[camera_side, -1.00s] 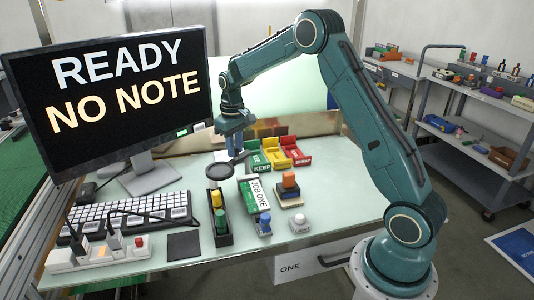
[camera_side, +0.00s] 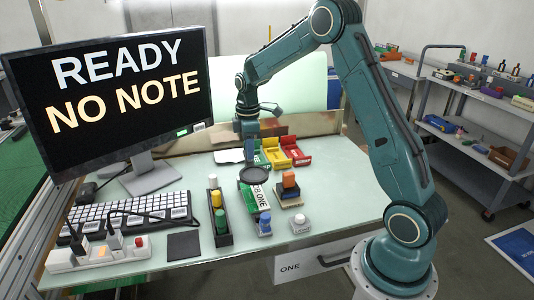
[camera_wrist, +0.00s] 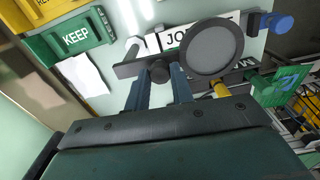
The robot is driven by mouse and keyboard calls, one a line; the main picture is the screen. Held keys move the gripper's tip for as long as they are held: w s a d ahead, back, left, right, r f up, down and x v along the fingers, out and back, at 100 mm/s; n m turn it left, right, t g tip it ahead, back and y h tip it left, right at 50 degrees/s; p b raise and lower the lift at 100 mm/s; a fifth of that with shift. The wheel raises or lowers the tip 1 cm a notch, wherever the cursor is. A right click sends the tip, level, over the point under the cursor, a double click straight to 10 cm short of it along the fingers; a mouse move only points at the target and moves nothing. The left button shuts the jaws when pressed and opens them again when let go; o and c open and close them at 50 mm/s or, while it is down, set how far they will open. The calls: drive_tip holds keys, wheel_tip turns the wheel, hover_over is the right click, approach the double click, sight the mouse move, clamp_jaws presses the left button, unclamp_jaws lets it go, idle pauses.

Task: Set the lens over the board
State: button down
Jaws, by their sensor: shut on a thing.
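The lens (camera_side: 254,175) is a dark round disc in a black frame. In the side view it hangs over the far part of the JOB ONE board (camera_side: 262,200), a white and green plate on the table. My gripper (camera_side: 250,158) points down behind the lens. In the wrist view my gripper (camera_wrist: 160,82) is shut on the lens's dark knob, and the lens (camera_wrist: 209,50) covers part of the board's lettering (camera_wrist: 176,39). The gap between lens and board is hard to tell.
A black tray (camera_side: 223,240) with yellow, white and green pieces lies left of the board. Green, yellow and red bins, one labelled KEEP (camera_wrist: 75,37), lie behind.

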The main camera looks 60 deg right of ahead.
drive_tip(key=shift+s+d+n, duration=0.15)
drive_tip(key=shift+n, duration=0.25)
drive_tip(key=c, duration=1.2)
unclamp_jaws()
drive_tip(key=shift+r, duration=0.2)
wheel_tip(320, 180, up, 14)
drive_tip(key=shift+f, duration=0.2)
